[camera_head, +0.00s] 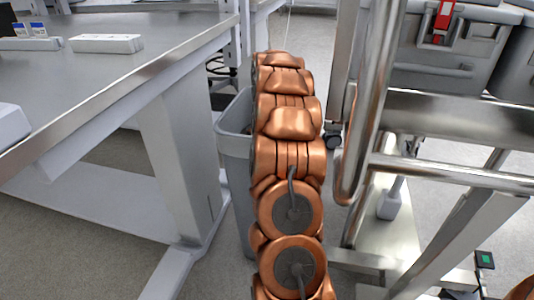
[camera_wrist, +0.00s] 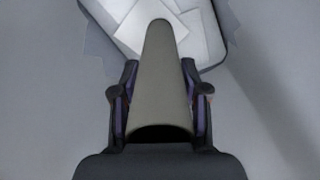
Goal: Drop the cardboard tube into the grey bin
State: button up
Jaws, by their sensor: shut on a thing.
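In the wrist view the cardboard tube (camera_wrist: 160,80) is a long grey-brown cylinder. It lies lengthwise between the two fingers of my gripper (camera_wrist: 160,105), which is shut on it. The tube's far end overlaps the opening of the grey bin (camera_wrist: 222,53) in the picture; I cannot tell the height between them. Pale sheets lie inside the bin. In the head view the grey bin (camera_head: 234,150) stands on the floor, largely hidden behind my copper arm. My gripper and the tube are hidden in the head view.
A metal-topped table (camera_head: 130,65) with white power strips (camera_head: 105,43) stands left of the bin. A steel-framed cart (camera_head: 450,110) carrying a grey case (camera_head: 455,50) is close on the right. My arm is in the narrow gap between them.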

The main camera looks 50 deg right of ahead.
jog(key=shift+f, duration=0.6)
jog(key=o, duration=1)
notch_tip(320, 180, up, 13)
jog(key=p, duration=0.3)
jog(key=shift+r+p, duration=0.15)
jog(key=shift+p, duration=0.15)
